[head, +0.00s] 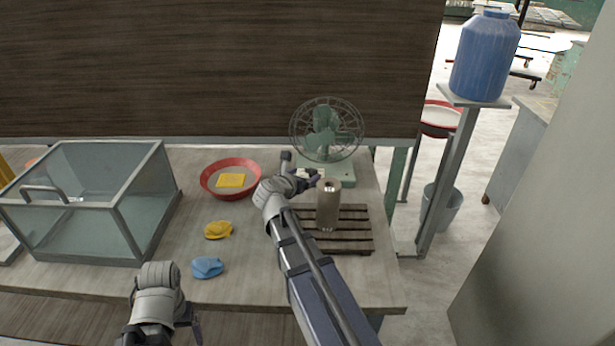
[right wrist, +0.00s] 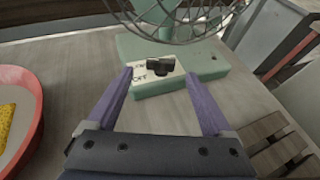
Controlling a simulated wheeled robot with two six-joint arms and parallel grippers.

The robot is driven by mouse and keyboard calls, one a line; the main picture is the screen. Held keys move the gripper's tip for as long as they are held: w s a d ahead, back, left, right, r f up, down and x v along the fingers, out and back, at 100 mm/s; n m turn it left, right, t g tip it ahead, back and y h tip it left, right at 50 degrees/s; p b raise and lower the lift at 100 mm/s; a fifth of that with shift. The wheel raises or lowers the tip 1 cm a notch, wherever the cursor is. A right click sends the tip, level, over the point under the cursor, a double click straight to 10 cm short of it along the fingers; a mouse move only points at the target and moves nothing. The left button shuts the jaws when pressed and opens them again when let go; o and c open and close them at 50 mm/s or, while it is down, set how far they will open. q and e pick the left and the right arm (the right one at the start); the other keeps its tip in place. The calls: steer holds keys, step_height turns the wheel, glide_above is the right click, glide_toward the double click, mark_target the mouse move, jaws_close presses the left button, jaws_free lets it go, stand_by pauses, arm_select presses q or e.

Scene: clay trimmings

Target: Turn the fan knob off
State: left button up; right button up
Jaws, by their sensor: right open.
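The green fan (head: 325,130) with its wire cage stands at the back right of the table. Its green base (right wrist: 205,66) shows in the right wrist view with a pale label plate (right wrist: 150,83) and a black knob (right wrist: 160,66). Lettering on the plate, OFF at lower left and apparently ON above it, lies left of the knob. My right gripper (head: 300,169) is open in front of the base; in the right wrist view its purple fingers (right wrist: 158,74) stand either side of the knob, with gaps. My left gripper (head: 193,322) is low at the front edge, its jaws mostly hidden.
A brown cylinder (head: 328,208) stands on a slatted wooden rack (head: 352,238) beside my right forearm. A red bowl (head: 209,190) holds a yellow sponge. Yellow (head: 218,230) and blue (head: 207,267) lumps lie at front. A glass case (head: 88,200) fills the left.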

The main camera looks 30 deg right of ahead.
mark_target(311, 171)
steer(key=shift+b+x, duration=0.45)
steer(key=shift+x, duration=1.3)
steer(key=shift+c, duration=0.2)
jaws_close()
steer(key=shift+s+d+n+t+y, duration=0.15)
steer(key=shift+s+n+t+y, duration=0.15)
steer(key=shift+n+t, duration=0.1)
steer(key=shift+n+t+y, duration=0.3)
steer(key=shift+n+t, duration=0.1)
steer(key=shift+w, duration=0.1)
steer(key=shift+o, duration=0.2)
jaws_free()
